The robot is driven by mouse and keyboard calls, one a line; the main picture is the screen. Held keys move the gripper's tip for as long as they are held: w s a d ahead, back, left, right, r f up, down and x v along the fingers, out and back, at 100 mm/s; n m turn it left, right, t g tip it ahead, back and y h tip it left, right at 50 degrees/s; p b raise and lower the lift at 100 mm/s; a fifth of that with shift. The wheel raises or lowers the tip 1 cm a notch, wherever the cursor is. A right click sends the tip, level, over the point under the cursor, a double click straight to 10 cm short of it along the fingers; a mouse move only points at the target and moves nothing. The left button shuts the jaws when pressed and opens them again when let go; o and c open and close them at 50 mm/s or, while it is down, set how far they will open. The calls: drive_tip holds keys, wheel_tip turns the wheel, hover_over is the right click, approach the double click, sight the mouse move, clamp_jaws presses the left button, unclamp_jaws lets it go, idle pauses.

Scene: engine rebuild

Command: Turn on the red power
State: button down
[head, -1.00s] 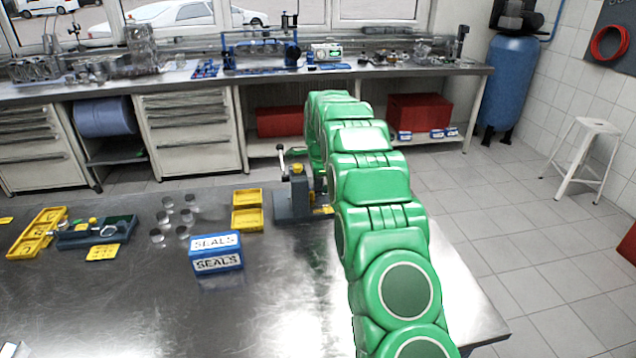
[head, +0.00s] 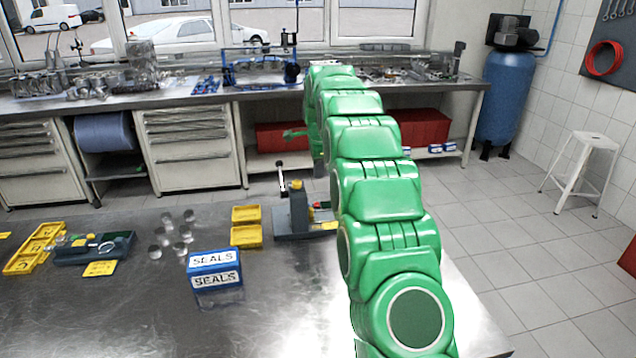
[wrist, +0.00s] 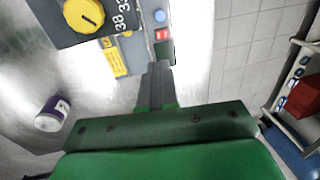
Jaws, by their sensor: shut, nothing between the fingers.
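The bench machine (head: 297,212) stands at the far edge of the steel table, with a yellow knob and a black-handled lever. A small red part (head: 318,205) shows on its right side in the head view. The wrist view shows the yellow knob (wrist: 84,15), a blue round button (wrist: 160,16) and a small red piece (wrist: 161,33) on the machine; whether this is the power switch I cannot tell.
A blue SEALS box (head: 214,270), yellow trays (head: 246,236) and several small metal cylinders (head: 172,238) lie left of the machine. A purple-and-white can (wrist: 52,113) shows in the wrist view. The table's front middle is clear. A white stool (head: 585,165) stands on the right.

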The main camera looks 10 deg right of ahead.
sight(316, 203)
drive_tip(key=shift+s+r, duration=0.15)
drive_tip(key=shift+r, duration=0.75)
drive_tip(key=shift+w+r, duration=0.15)
drive_tip(key=shift+w, duration=0.6)
drive_tip(key=f, duration=0.4)
drive_tip(key=w+f, duration=0.1)
drive_tip(key=f, duration=0.4)
drive_tip(key=w+f, duration=0.1)
drive_tip(key=f, duration=0.3)
drive_tip(key=shift+w+f, duration=0.2)
drive_tip(key=shift+f, duration=0.2)
